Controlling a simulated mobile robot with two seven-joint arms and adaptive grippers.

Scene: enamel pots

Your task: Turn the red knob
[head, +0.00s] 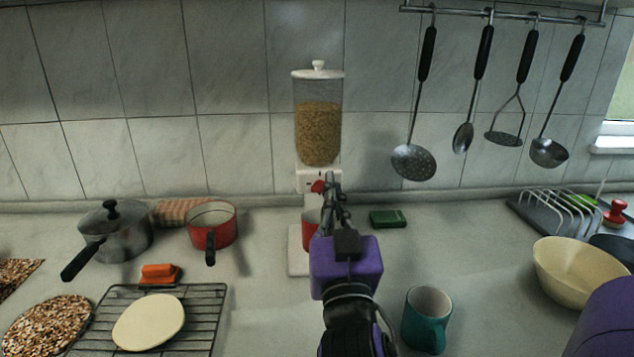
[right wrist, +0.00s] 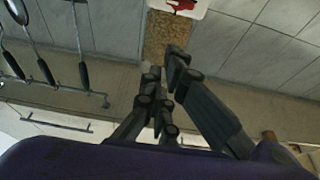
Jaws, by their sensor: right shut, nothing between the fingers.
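The red knob (head: 318,186) is on the white lower part of a clear dispenser (head: 318,130) filled with grain and standing against the tiled wall. My right gripper (head: 331,184) is in front of the dispenser's base, its fingertips just right of the knob in the head view; whether they touch it I cannot tell. In the right wrist view the red knob (right wrist: 182,5) shows at the top edge, beyond the fingertips of my right gripper (right wrist: 165,75). That gripper is shut and empty. My left gripper is not in view.
A red mug (head: 310,230) stands under the dispenser, partly hidden by my gripper. A green sponge (head: 388,218) and a teal mug (head: 427,318) are to the right. A red pot (head: 212,224) and a grey pot (head: 115,232) are left. Utensils (head: 414,161) hang at right.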

